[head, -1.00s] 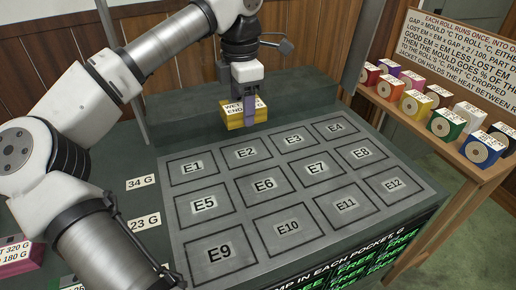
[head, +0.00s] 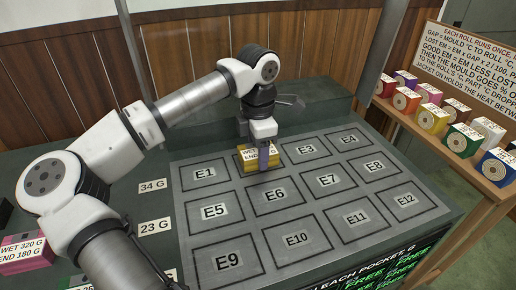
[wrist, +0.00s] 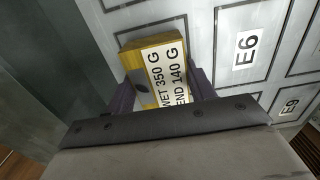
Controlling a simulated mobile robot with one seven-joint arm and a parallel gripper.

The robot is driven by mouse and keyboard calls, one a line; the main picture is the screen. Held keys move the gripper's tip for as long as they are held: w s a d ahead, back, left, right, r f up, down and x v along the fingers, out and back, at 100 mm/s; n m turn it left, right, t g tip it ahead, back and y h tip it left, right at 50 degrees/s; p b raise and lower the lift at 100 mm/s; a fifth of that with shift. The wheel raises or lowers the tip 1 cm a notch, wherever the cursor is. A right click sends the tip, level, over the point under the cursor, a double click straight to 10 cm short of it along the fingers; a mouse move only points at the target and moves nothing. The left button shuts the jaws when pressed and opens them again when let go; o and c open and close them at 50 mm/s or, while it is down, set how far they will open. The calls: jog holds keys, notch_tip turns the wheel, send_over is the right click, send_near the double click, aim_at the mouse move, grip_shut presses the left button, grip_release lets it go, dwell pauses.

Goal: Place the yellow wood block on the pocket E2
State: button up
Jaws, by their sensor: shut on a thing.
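The yellow block (head: 247,163) carries a white label and sits at pocket E2 in the head view, covering that pocket's label. My gripper (head: 264,158) is shut on it from above, with a purple finger across its front. In the wrist view the yellow block (wrist: 135,66) lies between the two purple fingers of my gripper (wrist: 163,90), its label reading WET 350 G, END 140 G. The block looks at or very near the panel surface; I cannot tell whether it touches. Pocket E2's outline is mostly hidden by the block and gripper.
The grey pocket panel (head: 250,222) shows the other pockets bare. A pink block (head: 25,252) stands at the lower left. A wooden shelf (head: 480,180) at the right holds several coloured rolls. A dark ledge rises behind the panel.

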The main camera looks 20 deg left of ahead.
jog(key=shift+f+b, duration=0.2)
jog(key=shift+b, duration=0.1)
jog(key=o, duration=1)
jog(key=shift+o, duration=0.2)
jog(key=shift+r, duration=0.15)
jog(key=shift+r+p, duration=0.3)
jog(key=shift+p, duration=0.15)
notch_tip(320, 180, up, 12)
jog(key=shift+f, duration=0.15)
